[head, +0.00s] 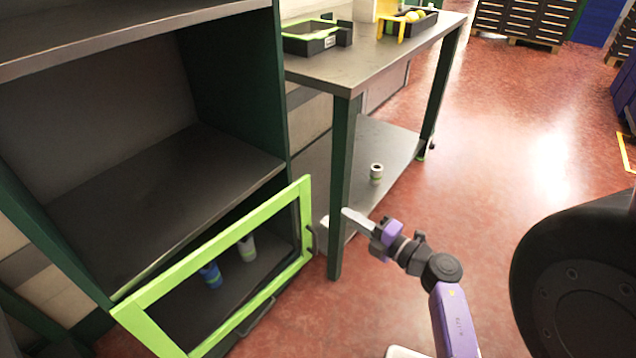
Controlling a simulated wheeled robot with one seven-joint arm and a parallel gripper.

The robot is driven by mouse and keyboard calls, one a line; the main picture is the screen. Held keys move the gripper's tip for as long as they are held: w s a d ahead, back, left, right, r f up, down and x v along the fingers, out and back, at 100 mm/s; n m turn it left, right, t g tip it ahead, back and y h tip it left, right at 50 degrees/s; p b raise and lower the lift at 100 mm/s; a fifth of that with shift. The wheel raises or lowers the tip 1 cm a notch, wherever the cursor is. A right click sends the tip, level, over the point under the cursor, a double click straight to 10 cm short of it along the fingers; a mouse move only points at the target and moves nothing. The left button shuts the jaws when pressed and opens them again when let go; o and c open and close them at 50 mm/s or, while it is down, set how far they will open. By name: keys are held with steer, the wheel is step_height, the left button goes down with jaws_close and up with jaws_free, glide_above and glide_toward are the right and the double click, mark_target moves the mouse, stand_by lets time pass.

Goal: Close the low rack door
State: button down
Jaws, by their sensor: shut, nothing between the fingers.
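The low rack door (212,246) is a bright green frame with a see-through middle, at the bottom of the dark rack (160,200). Its upper right corner sticks out past the rack's right post, so it looks ajar; the exact gap is hard to tell. A dark handle (258,317) sits along its lower edge, and a dark fitting (313,241) is on its right side. My gripper (342,219) is shut and empty, to the right of the door's right edge, by the table leg. It appears apart from the door.
Through the door show a blue can (210,274) and a pale can (247,248). A table (350,68) stands right of the rack, its front leg (342,180) near my gripper. Red floor (500,170) is open to the right.

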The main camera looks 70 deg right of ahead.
mark_target(301, 187)
steer(key=b+x, duration=0.2)
steer(key=x, duration=0.4)
steer(key=b+x, duration=0.2)
steer(key=x, duration=0.5)
steer(key=shift+w+a+f, duration=0.15)
steer(key=shift+a+f, duration=0.05)
steer(key=shift+w+d+r, duration=0.1)
steer(key=shift+w+d, duration=0.05)
steer(key=shift+w, duration=0.3)
